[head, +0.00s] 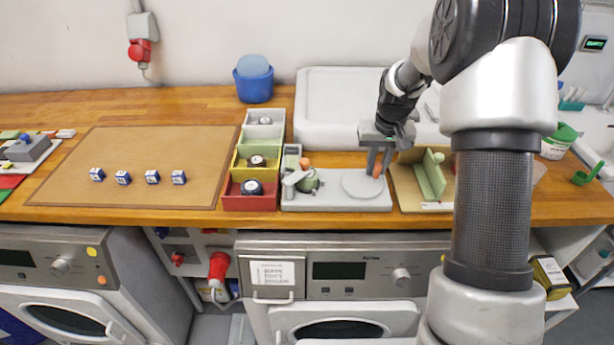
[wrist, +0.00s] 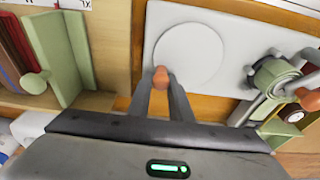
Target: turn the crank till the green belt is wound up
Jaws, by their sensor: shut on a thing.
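A grey winding device has a flat base (head: 335,201) on the wooden counter. A pale round disc (head: 362,183) lies on its right part; the disc also shows in the wrist view (wrist: 188,55). My gripper (head: 377,168) points down at the disc's edge, its fingers shut on an orange knob (wrist: 160,76). At the base's left end is a green coil (head: 309,181), which looks like the belt, beside grey arms and a second orange knob (head: 304,162). The coil shows at the right of the wrist view (wrist: 275,76). No loose length of belt is clearly visible.
Coloured bins (head: 250,203) with dark rolls stand close left of the device. A wooden holder with a green upright plate (head: 431,176) stands close right. A white tray (head: 335,85) is behind. A brown mat (head: 130,150) with several small blue-and-white blocks lies further left.

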